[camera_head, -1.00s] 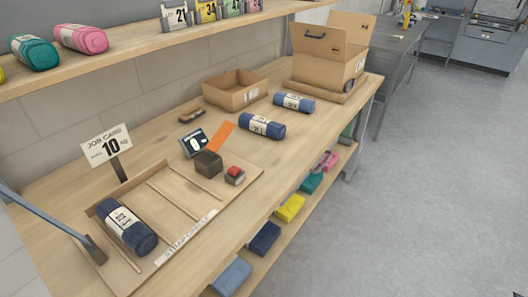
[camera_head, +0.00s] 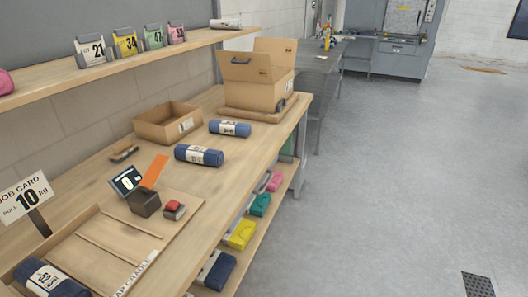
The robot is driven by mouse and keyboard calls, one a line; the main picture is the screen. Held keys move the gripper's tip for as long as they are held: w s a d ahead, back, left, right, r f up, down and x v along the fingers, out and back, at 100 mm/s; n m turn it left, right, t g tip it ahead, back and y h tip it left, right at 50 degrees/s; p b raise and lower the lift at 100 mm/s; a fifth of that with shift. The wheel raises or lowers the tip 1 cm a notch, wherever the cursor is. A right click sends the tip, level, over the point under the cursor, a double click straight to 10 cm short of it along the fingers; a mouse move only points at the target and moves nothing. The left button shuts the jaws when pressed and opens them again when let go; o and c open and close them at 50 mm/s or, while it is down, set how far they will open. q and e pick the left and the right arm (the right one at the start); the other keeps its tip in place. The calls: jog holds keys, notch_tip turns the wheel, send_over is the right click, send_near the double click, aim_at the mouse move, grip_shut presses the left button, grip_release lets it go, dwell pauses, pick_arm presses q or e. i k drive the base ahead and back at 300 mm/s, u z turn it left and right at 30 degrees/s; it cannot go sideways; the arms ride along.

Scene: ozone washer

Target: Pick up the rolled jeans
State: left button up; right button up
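Several dark blue rolled bundles with white paper bands, which look like the rolled jeans, lie on the wooden bench. One rolled jeans bundle (camera_head: 50,280) lies in the shallow tray (camera_head: 152,226) at the lower left, partly cut off by the picture's edge. A second rolled jeans bundle (camera_head: 199,155) lies on the bench in front of the open cardboard box. A third rolled jeans bundle (camera_head: 230,128) lies farther back, near the large carton. All three rest apart from one another. Neither of my grippers shows in the head view.
An open low box (camera_head: 168,125) and a large open carton (camera_head: 258,78) stand at the back. A job card sign (camera_head: 27,200), a small scale display (camera_head: 127,181) and a dark block (camera_head: 145,203) stand nearby. An upper shelf (camera_head: 120,64) overhangs the bench. Grey floor (camera_head: 400,180) is clear at right.

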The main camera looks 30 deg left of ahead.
aim_at(192, 153)
jog(key=z, duration=0.2)
jog(key=i, duration=2.05)
jog(key=u, duration=3.2)
jog(key=i, duration=0.45)
jog(key=u, duration=0.05)
